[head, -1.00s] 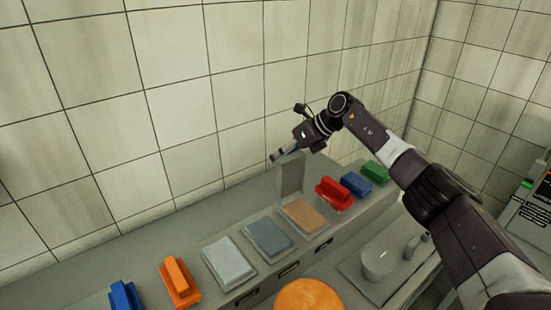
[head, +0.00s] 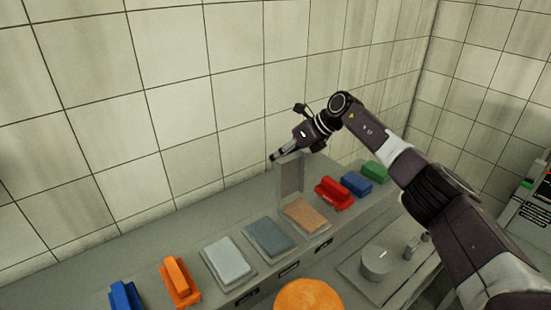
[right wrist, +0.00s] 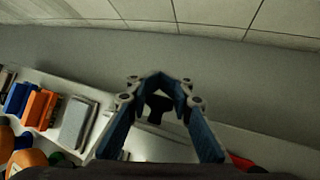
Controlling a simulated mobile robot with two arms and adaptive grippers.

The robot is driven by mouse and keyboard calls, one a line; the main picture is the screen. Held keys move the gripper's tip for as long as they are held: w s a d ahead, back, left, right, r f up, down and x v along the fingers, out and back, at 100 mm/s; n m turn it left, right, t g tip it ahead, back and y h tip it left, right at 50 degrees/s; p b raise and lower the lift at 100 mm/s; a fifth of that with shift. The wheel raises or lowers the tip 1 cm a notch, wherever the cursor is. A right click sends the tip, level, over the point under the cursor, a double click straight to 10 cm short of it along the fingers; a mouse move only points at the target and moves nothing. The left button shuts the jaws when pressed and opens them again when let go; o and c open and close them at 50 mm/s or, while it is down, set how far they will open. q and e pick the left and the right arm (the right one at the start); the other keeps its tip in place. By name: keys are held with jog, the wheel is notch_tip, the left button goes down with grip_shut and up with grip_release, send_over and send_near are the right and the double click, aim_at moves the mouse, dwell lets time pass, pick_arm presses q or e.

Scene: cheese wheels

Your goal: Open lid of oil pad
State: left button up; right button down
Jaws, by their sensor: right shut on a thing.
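The oil pad with the tan surface (head: 306,217) lies in the counter row in the head view. Its grey lid (head: 291,177) stands raised, close to upright, at the pad's back edge. My right gripper (head: 276,156) is at the lid's upper edge, on its wall side, shut on the lid. In the right wrist view the fingers of my right gripper (right wrist: 158,84) converge at the tips; the exact contact is hard to make out. My left gripper is not in view.
A blue-grey pad (head: 269,237) and a pale grey pad (head: 229,263) lie to the left. Red (head: 334,191), blue (head: 357,183) and green (head: 375,172) blocks stand right. An orange cheese wheel (head: 309,296) is in front. The tiled wall (head: 235,100) is behind.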

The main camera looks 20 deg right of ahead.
jog(key=shift+d+f, duration=0.3)
jog(key=shift+d, duration=0.15)
jog(key=c, duration=2)
grip_release()
jog(key=shift+s+d, duration=0.1)
jog(key=shift+c, duration=0.2)
jog(key=o, duration=0.3)
jog(key=shift+d, duration=0.15)
jog(key=shift+a+r, duration=0.2)
jog(key=shift+a, duration=0.1)
jog(key=v, duration=1.1)
jog(key=shift+s+d+r, duration=0.15)
jog(key=shift+d+r, duration=0.1)
jog(key=shift+r, duration=0.05)
